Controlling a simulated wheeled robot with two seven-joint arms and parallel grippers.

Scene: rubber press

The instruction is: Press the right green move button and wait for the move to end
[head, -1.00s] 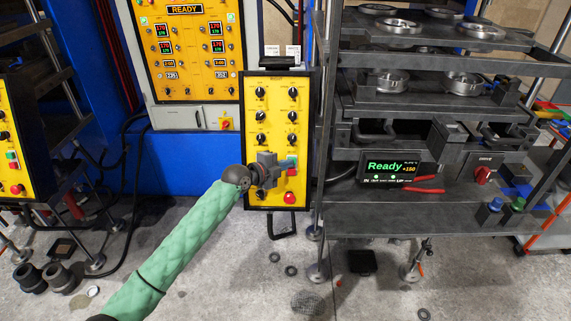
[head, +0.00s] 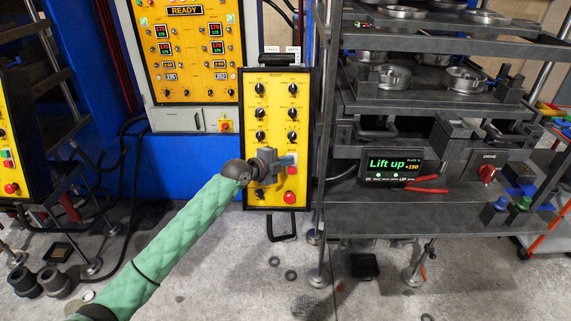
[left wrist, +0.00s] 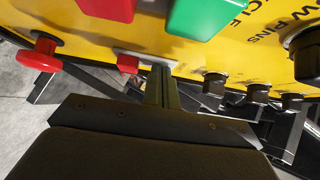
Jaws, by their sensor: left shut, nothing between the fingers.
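The yellow control panel (head: 275,100) stands upright at the centre of the head view, with rows of black knobs. My left gripper (head: 285,162) is shut and empty at its lower part, hiding some of its buttons. In the left wrist view, the shut fingers (left wrist: 161,72) are at a pale plate beside a small red button (left wrist: 128,63). They cover whatever is right of that button; contact cannot be told. A large green button (left wrist: 205,15) and a large red one (left wrist: 105,6) are at the top edge. The display (head: 388,167) reads "Lift up". My right gripper is not in view.
A red mushroom button (head: 289,197) is low on the panel, right below my gripper; it shows at left in the wrist view (left wrist: 40,54). The dark rack (head: 430,215) with metal rings stands close on the right.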

